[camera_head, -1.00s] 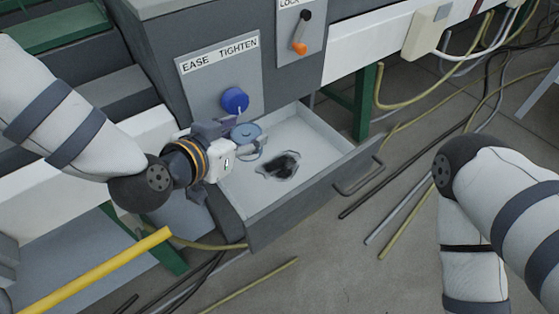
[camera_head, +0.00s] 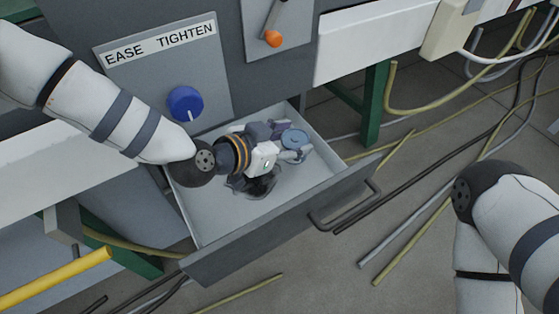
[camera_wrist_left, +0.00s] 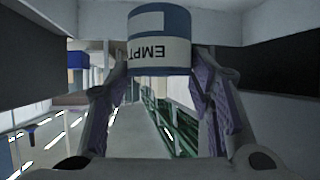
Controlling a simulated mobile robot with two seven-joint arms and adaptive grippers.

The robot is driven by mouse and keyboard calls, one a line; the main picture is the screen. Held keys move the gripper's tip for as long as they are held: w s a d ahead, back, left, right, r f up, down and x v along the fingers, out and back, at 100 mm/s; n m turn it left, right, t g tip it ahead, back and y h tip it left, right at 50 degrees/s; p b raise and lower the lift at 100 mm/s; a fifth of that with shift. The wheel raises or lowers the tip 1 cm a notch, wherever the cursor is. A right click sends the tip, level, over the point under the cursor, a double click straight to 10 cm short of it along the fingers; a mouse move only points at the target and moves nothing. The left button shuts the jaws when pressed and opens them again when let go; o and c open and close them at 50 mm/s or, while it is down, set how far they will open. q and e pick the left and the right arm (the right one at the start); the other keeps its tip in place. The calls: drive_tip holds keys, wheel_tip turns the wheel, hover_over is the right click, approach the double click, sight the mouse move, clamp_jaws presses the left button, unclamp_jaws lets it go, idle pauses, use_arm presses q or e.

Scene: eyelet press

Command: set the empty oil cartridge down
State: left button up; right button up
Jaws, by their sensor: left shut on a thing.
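My left gripper (camera_head: 283,144) is shut on the empty oil cartridge (camera_head: 295,139), a short cylinder with a blue-grey round top. In the left wrist view the cartridge (camera_wrist_left: 160,40) sits between the fingertips of the gripper (camera_wrist_left: 162,68), and its white band reads "EMPT", upside down in the picture. In the head view the gripper and cartridge are over the right back part of the open grey drawer (camera_head: 290,208), within its walls. I cannot tell whether the cartridge touches the drawer floor. My right gripper is out of view.
A blue knob (camera_head: 186,104) and an orange-tipped lever (camera_head: 272,38) are on the cabinet above. The drawer floor towards the front is clear. Cables and rods lie on the ground at right.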

use_arm(q)
wheel_tip(320, 180, down, 5)
drive_tip(key=shift+b, duration=0.55)
drive_tip(key=shift+r, duration=0.1)
drive_tip(key=o, duration=0.7)
drive_tip(key=shift+f, duration=0.2)
drive_tip(key=o, duration=0.4)
drive_tip(key=shift+o, duration=0.2)
